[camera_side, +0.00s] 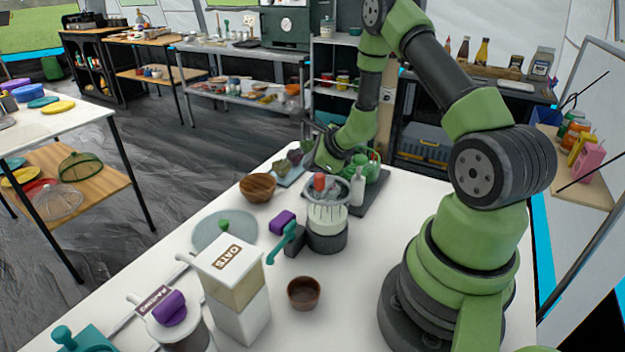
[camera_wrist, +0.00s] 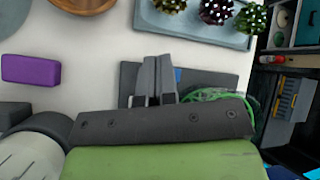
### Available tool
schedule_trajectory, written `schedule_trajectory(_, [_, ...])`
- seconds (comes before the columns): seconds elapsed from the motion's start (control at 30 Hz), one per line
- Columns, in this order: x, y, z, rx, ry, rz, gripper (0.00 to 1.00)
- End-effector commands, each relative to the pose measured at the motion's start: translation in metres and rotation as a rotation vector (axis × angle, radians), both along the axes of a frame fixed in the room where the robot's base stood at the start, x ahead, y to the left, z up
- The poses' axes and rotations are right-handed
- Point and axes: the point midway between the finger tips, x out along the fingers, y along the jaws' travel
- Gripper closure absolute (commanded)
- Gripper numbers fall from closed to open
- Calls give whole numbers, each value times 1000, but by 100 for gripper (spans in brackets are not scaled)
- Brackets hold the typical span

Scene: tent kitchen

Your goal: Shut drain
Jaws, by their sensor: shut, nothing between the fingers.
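A pale ribbed vessel (camera_side: 327,216) with a grey rim and a red knob (camera_side: 319,182) stands on a dark round base near the middle of the white table. A teal lever-like handle (camera_side: 284,240) sticks out beside it at a dark block. I cannot tell for sure which part is the drain. The vessel also shows partly at the lower left of the wrist view (camera_wrist: 28,158). My gripper (camera_side: 322,166) is above and behind the vessel, apart from the handle. In the wrist view its fingers (camera_wrist: 155,78) are together and empty, over a dark mat (camera_wrist: 215,82).
A wooden bowl (camera_side: 258,187), a tray (camera_wrist: 165,22) with spotted items, a white bottle (camera_side: 357,187) and a green wire item (camera_side: 374,168) stand near my gripper. A purple block (camera_side: 282,222), an oats container (camera_side: 232,275) and a small brown bowl (camera_side: 304,293) stand towards the front.

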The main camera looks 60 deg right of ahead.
Motion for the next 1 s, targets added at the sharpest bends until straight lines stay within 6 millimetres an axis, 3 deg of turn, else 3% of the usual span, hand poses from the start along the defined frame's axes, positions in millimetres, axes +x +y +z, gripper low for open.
schedule_trajectory(0.43, [0,-7,42,-2,-2,2,100])
schedule_trajectory(0.83, [0,-7,47,-1,0,1,100])
schedule_trajectory(0.93, [4,-2,55,-14,-12,34,100])
schedule_trajectory(1.0, [10,10,72,-41,-37,110,100])
